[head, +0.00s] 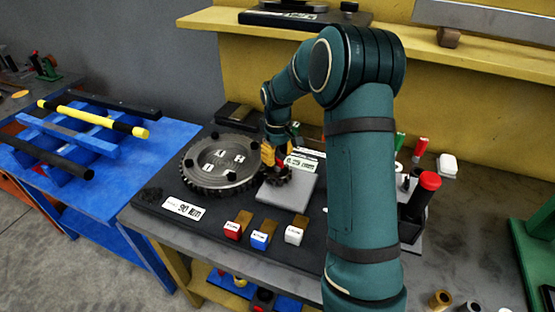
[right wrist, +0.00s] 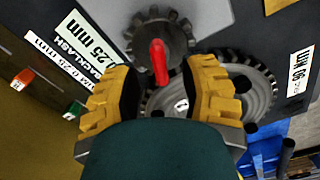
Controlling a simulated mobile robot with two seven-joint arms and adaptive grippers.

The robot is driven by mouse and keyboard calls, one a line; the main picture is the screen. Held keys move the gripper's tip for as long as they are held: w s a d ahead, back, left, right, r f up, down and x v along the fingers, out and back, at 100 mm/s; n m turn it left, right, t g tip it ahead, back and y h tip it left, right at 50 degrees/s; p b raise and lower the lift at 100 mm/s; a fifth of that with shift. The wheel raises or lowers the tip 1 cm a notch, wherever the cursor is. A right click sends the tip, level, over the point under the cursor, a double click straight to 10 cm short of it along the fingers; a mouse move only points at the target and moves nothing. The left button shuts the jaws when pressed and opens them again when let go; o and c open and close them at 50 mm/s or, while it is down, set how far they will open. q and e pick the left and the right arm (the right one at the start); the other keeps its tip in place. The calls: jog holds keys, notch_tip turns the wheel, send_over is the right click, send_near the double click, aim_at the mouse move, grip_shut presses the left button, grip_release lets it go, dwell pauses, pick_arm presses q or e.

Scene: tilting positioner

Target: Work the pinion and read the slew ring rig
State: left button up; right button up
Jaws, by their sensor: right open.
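The slew ring (head: 217,161) is a dark toothed ring lying flat on a black base plate. The small toothed pinion (head: 283,179) sits at its right, on a grey block. In the right wrist view the pinion (right wrist: 150,32) has a red upright handle (right wrist: 158,62). My right gripper (head: 272,156) is open above the pinion. In the wrist view its yellow fingers (right wrist: 160,75) stand on either side of the red handle, with gaps showing. The slew ring (right wrist: 255,85) shows partly behind the right finger. A label (right wrist: 88,48) reads BACKLASH 0.25 mm. My left gripper is not in view.
Red (head: 233,231), blue (head: 260,240) and white (head: 295,235) tagged blocks line the plate's front. A red-capped black cylinder (head: 425,190) stands right of my arm. A blue table (head: 110,175) with bars is at left. My right arm hides part of the bench.

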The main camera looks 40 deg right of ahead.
aim_at(278, 160)
notch_tip(278, 160, up, 10)
dwell(0.3)
jog(key=shift+s+f, duration=0.1)
jog(key=shift+f, duration=0.05)
dwell(0.4)
